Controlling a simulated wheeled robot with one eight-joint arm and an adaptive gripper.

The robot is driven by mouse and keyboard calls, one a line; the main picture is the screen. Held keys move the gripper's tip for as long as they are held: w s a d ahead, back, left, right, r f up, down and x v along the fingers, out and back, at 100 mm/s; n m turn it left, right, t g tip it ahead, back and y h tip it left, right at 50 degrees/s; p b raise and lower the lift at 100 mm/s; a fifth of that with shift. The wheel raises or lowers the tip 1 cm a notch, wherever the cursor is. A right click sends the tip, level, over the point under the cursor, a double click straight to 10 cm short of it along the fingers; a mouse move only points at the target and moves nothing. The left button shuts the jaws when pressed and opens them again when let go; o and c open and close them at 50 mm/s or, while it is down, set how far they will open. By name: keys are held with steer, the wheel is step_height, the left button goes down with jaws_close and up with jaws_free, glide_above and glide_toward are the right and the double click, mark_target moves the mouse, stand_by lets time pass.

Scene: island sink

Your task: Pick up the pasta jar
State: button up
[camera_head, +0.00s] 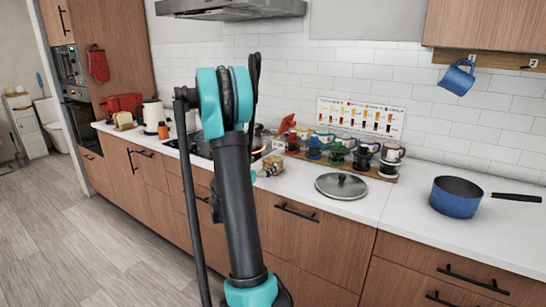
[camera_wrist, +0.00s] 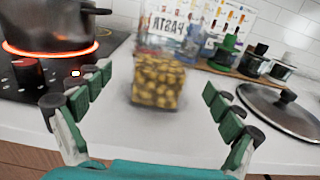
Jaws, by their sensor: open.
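The pasta jar (camera_wrist: 158,82) is a clear container of yellow pasta with PASTA lettering, seen mirrored. It stands on the white counter, in the middle of the wrist view. In the head view it shows small beside my arm (camera_head: 273,162). My gripper (camera_wrist: 157,88) is open, with one green-padded finger to the left of the jar and one to the right. The jar lies ahead between the fingers, and there is clear space on both sides. In the head view my arm hides most of the gripper.
A dark pot (camera_wrist: 58,22) stands on a glowing burner at left. A pot lid (camera_head: 341,186) lies to the right on the counter. Several colored cups stand on a wooden tray (camera_head: 378,173) behind. A blue saucepan (camera_head: 456,197) is farther right.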

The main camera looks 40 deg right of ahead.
steer(key=shift+x, duration=3.7)
steer(key=shift+s+d, duration=0.1)
steer(key=shift+s, duration=0.05)
steer(key=c, duration=1.8)
